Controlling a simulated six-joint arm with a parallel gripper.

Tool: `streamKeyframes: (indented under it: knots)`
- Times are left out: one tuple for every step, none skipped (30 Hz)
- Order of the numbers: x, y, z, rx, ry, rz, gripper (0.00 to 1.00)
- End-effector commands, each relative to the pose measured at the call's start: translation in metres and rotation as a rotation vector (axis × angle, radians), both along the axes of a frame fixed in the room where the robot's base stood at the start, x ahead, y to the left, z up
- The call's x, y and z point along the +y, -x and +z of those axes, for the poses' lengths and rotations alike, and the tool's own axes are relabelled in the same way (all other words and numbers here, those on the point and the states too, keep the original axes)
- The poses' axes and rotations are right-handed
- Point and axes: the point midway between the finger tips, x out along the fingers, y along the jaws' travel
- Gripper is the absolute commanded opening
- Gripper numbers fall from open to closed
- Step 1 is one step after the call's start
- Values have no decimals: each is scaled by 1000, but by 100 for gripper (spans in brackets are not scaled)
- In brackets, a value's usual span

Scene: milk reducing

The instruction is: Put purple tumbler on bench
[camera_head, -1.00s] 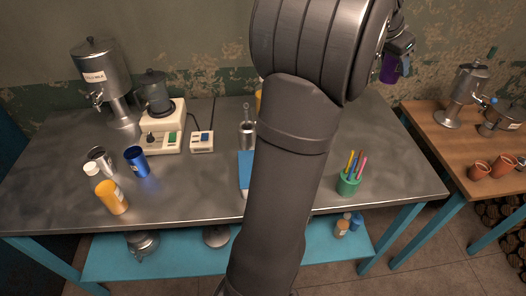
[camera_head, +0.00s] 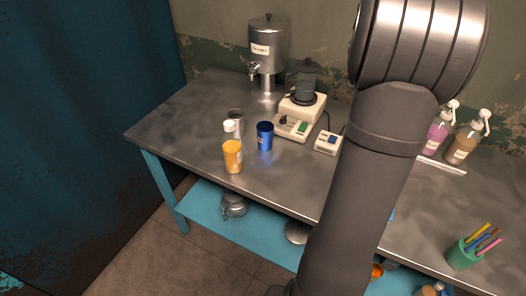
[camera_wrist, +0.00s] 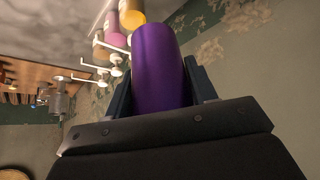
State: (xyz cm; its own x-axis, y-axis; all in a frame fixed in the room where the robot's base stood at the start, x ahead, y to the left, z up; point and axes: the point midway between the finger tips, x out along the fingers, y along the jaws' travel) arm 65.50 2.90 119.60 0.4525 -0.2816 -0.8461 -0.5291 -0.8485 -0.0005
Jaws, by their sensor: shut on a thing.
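The purple tumbler (camera_wrist: 160,68) is between the fingers of my gripper (camera_wrist: 162,85) in the wrist view. My gripper is shut on it and holds it up, apart from any surface. The gripper and tumbler do not show in the head view, where my arm fills the right of the middle. The bench (camera_head: 205,125) is a grey metal-topped table with blue legs in the head view. Its middle is partly hidden by my arm.
On the bench stand a metal dispenser (camera_head: 268,45), a hot plate with a pot (camera_head: 300,105), a blue cup (camera_head: 265,136), an orange bottle (camera_head: 232,157), pump bottles (camera_head: 462,145) and a green pen holder (camera_head: 462,255). The bench's left end is clear.

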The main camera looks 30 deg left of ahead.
Motion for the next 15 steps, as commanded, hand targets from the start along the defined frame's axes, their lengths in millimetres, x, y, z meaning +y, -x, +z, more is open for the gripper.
streamKeyframes:
  knots:
    - [28, 2, 0, 0, 0, 38, 28]
    - [42, 3, 0, -1, 0, 58, 28]
    - [62, 5, 0, -1, 1, 84, 28]
    - [76, 7, 0, -1, 1, 104, 28]
    - [90, 10, 0, -1, 1, 123, 28]
    - [109, 14, 0, 0, 2, 148, 28]
    - [123, 17, 0, 0, 1, 168, 28]
    - [137, 21, 0, 0, 1, 187, 28]
    - [156, 26, 0, -1, 1, 213, 28]
    - [170, 30, 0, -1, 1, 233, 28]
    - [184, 35, 0, -1, 1, 252, 28]
    - [202, 41, 0, -1, 1, 278, 28]
    - [215, 47, 0, -1, 0, 298, 28]
    - [229, 52, 0, -2, 1, 318, 28]
    - [247, 60, 0, -2, 0, 343, 28]
